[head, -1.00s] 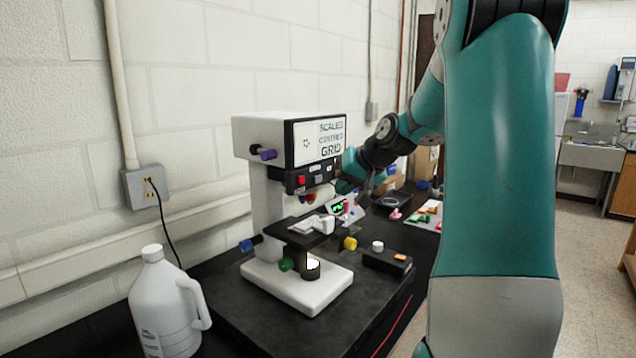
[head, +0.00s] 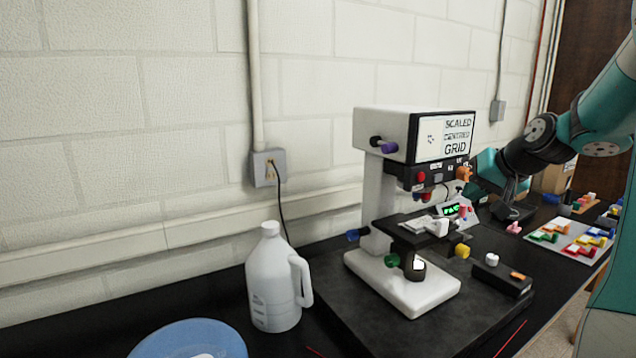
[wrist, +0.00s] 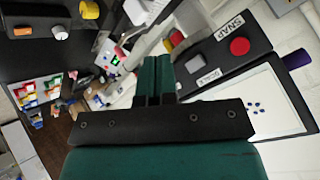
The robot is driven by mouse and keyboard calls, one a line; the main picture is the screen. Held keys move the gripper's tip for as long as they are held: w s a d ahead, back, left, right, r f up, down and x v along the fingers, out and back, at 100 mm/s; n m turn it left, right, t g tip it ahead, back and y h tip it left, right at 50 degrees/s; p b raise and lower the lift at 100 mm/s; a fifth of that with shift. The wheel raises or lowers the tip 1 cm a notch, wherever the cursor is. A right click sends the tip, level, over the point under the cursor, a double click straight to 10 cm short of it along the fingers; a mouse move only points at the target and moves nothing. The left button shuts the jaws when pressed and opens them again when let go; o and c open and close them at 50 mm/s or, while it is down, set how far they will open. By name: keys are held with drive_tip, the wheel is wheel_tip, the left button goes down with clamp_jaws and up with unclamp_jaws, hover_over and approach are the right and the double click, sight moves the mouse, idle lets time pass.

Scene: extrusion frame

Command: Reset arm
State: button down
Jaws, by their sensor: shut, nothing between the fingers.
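My arm comes in from the right in the head view and bends down beside a white microscope-like instrument (head: 383,190) with a screen reading "SCALED CENTRED GRID". My gripper (wrist: 155,62) shows in the wrist view as two teal fingers pressed together, with nothing between them. It is close to the instrument's black front panel (wrist: 222,50), which has a red button (wrist: 239,46) and a "SNAP" label. In the head view the fingertips are partly hidden by the instrument's head, and I cannot tell whether they touch it.
A white jug (head: 272,282) and a blue bowl (head: 190,340) stand left of the instrument. A small black control box (head: 503,280) lies to its right. A tray of coloured blocks (head: 572,240) lies farther back on the black bench. A wall is close behind.

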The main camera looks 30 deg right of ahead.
drive_tip(key=s+a+f+n+g+y+b, duration=0.1)
drive_tip(key=a+f+n+g+y+b, duration=0.2)
drive_tip(key=a, duration=1)
drive_tip(key=a+f+n+g+y+b, duration=0.1)
drive_tip(key=a+f+n, duration=0.25)
drive_tip(key=a, duration=1.05)
drive_tip(key=s+a+f+n+g+b, duration=0.1)
drive_tip(key=s+a+f+n+g, duration=0.1)
drive_tip(key=s+a+n, duration=0.2)
drive_tip(key=s+a+f+n+g+b, duration=0.1)
drive_tip(key=s+a+f+n+g, duration=0.1)
drive_tip(key=s+a, duration=0.8)
drive_tip(key=s+f+n, duration=0.1)
drive_tip(key=s+n, duration=0.1)
drive_tip(key=s, duration=0.1)
drive_tip(key=shift+s+a+g+b, duration=0.15)
drive_tip(key=shift+a+g+b, duration=0.1)
drive_tip(key=shift+g+b, duration=0.15)
